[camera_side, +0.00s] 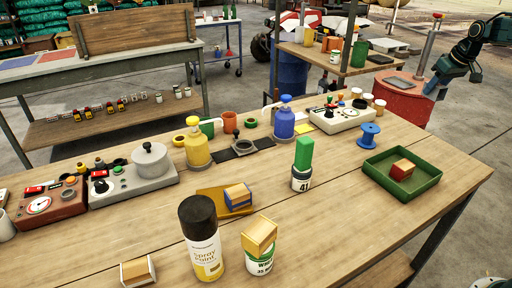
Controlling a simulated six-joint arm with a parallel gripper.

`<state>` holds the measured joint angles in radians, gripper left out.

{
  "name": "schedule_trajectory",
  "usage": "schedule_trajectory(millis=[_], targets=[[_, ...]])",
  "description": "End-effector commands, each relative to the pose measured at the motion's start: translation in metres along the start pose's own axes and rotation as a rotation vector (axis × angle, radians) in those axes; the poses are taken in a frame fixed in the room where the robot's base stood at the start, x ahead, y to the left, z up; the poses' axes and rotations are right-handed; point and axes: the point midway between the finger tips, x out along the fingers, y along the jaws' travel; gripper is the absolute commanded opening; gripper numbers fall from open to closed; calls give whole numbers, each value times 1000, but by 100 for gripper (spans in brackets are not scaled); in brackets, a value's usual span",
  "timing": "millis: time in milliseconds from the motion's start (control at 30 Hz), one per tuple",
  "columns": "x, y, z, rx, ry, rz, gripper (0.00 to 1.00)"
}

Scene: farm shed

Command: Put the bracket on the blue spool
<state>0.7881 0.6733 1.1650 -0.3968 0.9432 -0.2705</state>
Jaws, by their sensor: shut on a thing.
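The blue spool (370,135) stands upright on the wooden workbench, behind the green tray, with nothing on it. My gripper (436,90) is at the upper right, at the end of my dark arm, in front of the red drum and well to the right of and behind the spool. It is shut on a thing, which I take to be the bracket. The pale blue part there is too small to tell finger from held thing. No bracket can be made out clearly on the bench.
The green tray (419,192) holds a red-and-wood block. A green-topped bottle (302,165), a blue pump bottle (284,122) and a control box (334,117) stand left of the spool. A spray can (202,238) stands at the front. The bench's right end is clear.

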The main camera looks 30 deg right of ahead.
Motion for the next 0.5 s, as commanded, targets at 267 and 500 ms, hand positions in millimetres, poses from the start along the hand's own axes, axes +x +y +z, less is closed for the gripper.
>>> schedule_trajectory(millis=[267, 500], targets=[[-3, -16, -15, -19, 3, -9, 13], [-13, -65, -52, -68, 4, -32, 13]])
